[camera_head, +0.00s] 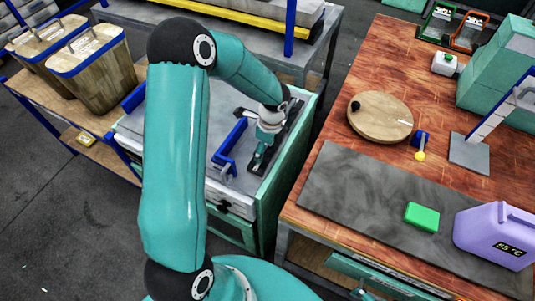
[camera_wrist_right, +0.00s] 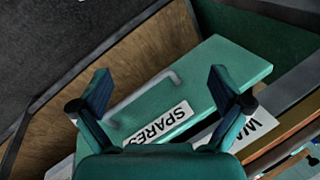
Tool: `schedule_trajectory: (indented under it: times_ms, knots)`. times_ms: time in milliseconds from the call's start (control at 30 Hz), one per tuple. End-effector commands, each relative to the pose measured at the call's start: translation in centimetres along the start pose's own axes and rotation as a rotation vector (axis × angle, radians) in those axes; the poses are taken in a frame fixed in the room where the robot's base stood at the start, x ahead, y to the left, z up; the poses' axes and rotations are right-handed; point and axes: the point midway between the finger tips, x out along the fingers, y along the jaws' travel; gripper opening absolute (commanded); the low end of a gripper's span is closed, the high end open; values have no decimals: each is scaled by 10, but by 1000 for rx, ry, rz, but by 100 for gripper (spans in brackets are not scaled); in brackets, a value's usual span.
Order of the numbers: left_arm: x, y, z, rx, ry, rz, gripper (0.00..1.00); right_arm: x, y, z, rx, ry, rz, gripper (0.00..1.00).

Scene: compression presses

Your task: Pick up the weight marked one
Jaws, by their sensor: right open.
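I cannot make out a weight marked one in either view. In the head view my left gripper (camera_head: 264,151) points down at a narrow dark tray (camera_head: 292,128) on the grey-topped teal cabinet. Its fingers are small there, and whether it holds anything cannot be told. In the right wrist view my right gripper (camera_wrist_right: 158,76) is open, its two fingers wide apart with nothing gripped. Behind it is a teal drawer front (camera_wrist_right: 225,62) with a grey handle and a label reading SPARES.
A blue frame-like holder (camera_head: 228,148) stands beside the left gripper. The wooden workbench (camera_head: 350,85) carries a round wooden board (camera_head: 380,117), a dark mat (camera_head: 345,190), a green block (camera_head: 421,217) and a purple jug (camera_head: 490,230) reading 55 °C. Wooden bins (camera_head: 95,65) stand at left.

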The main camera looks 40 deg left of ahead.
Motion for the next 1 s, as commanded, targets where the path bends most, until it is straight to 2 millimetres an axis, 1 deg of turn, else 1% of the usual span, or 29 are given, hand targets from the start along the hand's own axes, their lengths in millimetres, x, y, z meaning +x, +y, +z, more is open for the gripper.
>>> schedule_trajectory:
  times_ms: [33, 267, 300, 333, 567, 733, 867, 1000]
  knots:
    - [0, -1, 0, 0, 1, -4, 60, 0, 0, 0, 0, 0, 0, 100]
    - [-1, -2, 0, 0, 1, -7, 22, 0, 0, 0, 0, 0, 0, 100]
    - [-1, -2, 0, 1, 1, -7, 15, 0, 0, 0, 0, 0, 0, 100]
    - [-3, -4, 0, 0, 1, -11, 13, 0, 0, 0, 0, 0, 0, 100]
    - [-3, -4, 0, 0, 1, -11, 13, 0, 0, 0, 0, 0, 0, 100]
    - [-11, -4, 1, 1, 0, -12, 13, 0, 0, 0, 0, 0, 0, 100]
    - [-25, -4, 3, -1, 0, -14, 13, 1, 0, 0, 0, 0, 0, 100]
    - [-50, -4, 5, -1, 0, -16, 13, 2, 1, 0, 0, 0, 0, 100]
